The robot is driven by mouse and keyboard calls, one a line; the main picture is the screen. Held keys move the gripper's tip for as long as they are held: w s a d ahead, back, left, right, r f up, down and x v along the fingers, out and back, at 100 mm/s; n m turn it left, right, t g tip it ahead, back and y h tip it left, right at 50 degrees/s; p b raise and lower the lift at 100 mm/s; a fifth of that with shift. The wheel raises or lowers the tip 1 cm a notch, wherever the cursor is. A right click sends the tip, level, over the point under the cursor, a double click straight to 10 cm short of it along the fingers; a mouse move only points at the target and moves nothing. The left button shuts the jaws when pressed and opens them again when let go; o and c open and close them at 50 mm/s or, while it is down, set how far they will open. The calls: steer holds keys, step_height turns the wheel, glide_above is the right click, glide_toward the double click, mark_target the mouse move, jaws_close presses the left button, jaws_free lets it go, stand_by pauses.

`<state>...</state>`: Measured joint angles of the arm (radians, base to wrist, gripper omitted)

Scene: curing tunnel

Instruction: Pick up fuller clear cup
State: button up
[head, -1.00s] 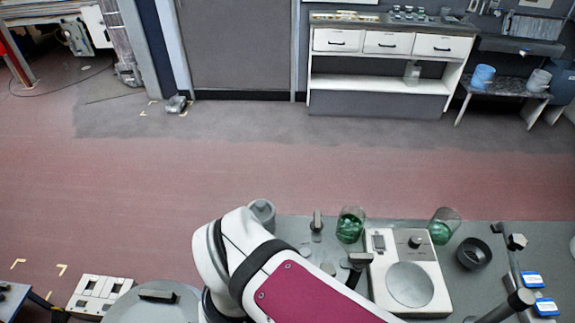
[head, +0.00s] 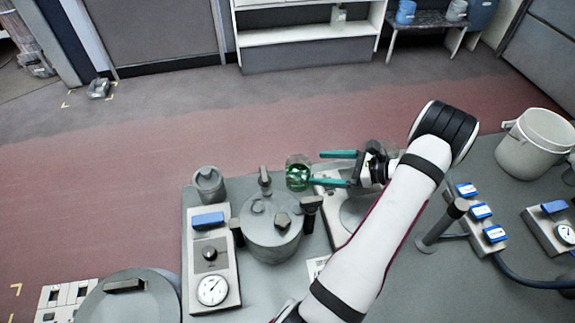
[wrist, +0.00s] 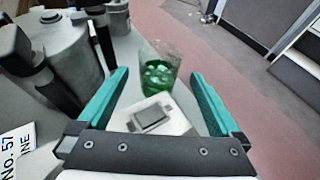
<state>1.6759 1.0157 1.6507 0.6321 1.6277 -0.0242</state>
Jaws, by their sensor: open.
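A clear cup (head: 298,172) with green contents stands on the grey bench, near its far edge. In the wrist view the cup (wrist: 157,76) shows upright ahead of my gripper, framed between its teal fingertips. My gripper (head: 321,169) is open and empty, reaching in from the right, with its fingertips just right of the cup. In the wrist view the gripper (wrist: 160,75) has its fingers spread wide. A second clear cup with green contents, seen earlier farther right, does not show now in the head view.
A lidded grey pot (head: 272,228) stands close to the cup at front left. A white panel device (wrist: 152,117) lies below my fingers. A grey canister (head: 208,185) and a gauge box (head: 211,262) are farther left. A white bucket (head: 535,143) stands at right.

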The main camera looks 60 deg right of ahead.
mark_target(301, 169)
steer(key=x, duration=0.7)
steer(key=shift+s+f, duration=0.1)
steer(key=shift+f, duration=0.3)
steer(key=c, duration=1.3)
steer(key=shift+r, duration=0.1)
